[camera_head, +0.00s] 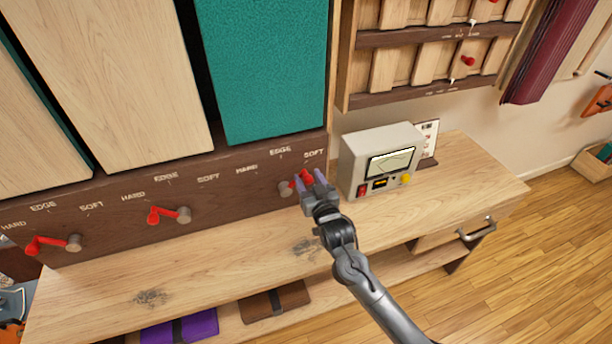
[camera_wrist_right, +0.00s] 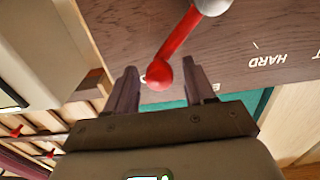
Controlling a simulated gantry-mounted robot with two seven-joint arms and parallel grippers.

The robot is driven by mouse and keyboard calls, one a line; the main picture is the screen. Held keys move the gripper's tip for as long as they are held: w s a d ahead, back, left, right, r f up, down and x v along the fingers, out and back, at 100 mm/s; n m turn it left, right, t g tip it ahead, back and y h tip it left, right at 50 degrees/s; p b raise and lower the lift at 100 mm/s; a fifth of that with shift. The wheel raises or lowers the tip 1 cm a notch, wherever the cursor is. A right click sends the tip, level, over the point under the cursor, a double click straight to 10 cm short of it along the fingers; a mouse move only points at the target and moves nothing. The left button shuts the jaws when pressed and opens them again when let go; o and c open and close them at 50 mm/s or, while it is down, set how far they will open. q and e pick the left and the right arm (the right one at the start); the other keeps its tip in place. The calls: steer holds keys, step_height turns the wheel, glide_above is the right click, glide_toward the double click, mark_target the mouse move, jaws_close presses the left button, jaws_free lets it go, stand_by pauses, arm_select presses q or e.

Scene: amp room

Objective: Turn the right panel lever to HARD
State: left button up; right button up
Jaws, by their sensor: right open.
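The right panel lever (camera_head: 305,174) is red on a round grey hub, on the dark wooden strip under the teal panel (camera_head: 267,70). It points right and up from the hub, toward the SOFT mark. HARD is printed on the left of this dial, with EDGE between. My right gripper (camera_head: 309,181) is at the lever, its jaws open. In the right wrist view, the lever's red knob (camera_wrist_right: 158,74) sits between the two spread fingers (camera_wrist_right: 161,88), with a gap to the right finger; contact on the left is unclear. My left gripper is not in view.
Two similar red levers, middle (camera_head: 160,213) and left (camera_head: 50,243), point left on the same strip. A beige meter box (camera_head: 352,165) stands on the wooden bench (camera_head: 235,235), close to the right of my gripper. The bench front is mostly clear.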

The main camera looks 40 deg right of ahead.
steer(key=shift+x, duration=1.35)
jaws_close()
